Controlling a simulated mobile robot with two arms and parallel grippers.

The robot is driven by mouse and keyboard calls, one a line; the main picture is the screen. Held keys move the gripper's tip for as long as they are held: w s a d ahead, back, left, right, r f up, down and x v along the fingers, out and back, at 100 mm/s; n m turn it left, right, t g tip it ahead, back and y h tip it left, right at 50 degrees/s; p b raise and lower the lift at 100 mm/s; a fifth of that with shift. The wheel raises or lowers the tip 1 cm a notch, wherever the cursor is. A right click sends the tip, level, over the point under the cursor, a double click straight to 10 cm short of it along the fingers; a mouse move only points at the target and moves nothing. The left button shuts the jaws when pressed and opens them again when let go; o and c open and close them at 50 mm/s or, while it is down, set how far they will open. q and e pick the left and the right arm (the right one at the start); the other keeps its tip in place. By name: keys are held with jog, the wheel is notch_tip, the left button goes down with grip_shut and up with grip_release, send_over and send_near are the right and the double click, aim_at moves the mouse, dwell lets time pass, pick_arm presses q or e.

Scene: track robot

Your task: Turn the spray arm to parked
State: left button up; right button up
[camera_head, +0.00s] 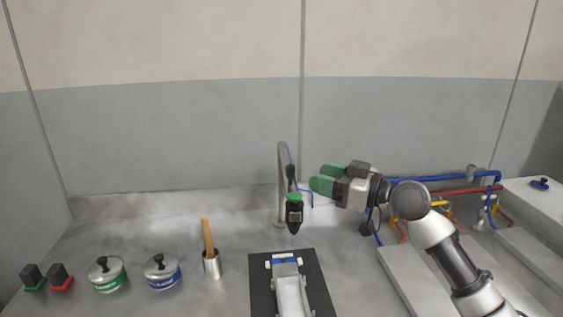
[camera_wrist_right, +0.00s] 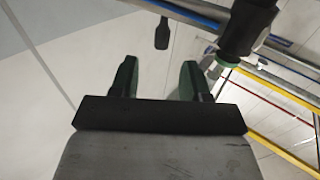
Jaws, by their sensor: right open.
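The spray arm (camera_head: 283,170) is a thin upright metal pipe with a curved top and a blue hose, behind the black mat. A black spray head (camera_head: 294,214) with a green ring hangs at its front, nozzle down. In the right wrist view the spray head (camera_wrist_right: 245,30) is at the upper right, beside the fingers, not between them. My right gripper (camera_head: 322,179) has green fingertips, open, just right of the pipe and spray head. In the right wrist view the gap between the fingers (camera_wrist_right: 158,80) is empty. My left gripper is not in view.
A pale device (camera_head: 288,290) lies on a black mat (camera_head: 262,285) in front. A metal cup (camera_head: 212,265) with a wooden handle, two lidded pots (camera_head: 108,276) (camera_head: 162,273) and two black-topped blocks stand left. Blue, red and yellow pipes (camera_head: 440,178) run along the right.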

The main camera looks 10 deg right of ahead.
aim_at(294, 171)
jog(key=shift+w+a+r, duration=0.25)
jog(key=shift+a+r, duration=0.05)
jog(key=shift+a, duration=0.4)
jog(key=p+x, duration=0.1)
jog(key=x, duration=0.2)
jog(key=shift+w+a+f+p, duration=0.1)
jog(key=shift+w+a+p, duration=0.15)
jog(key=shift+p, duration=0.1)
jog(key=x, duration=0.2)
jog(key=p+x, duration=0.1)
jog(key=x, duration=0.1)
jog(key=shift+w+a+f, duration=0.15)
jog(key=shift+w+f, duration=0.15)
jog(key=c, duration=0.4)
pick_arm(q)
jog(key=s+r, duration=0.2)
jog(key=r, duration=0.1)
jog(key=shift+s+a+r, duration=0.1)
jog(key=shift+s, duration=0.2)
pick_arm(e)
grip_shut()
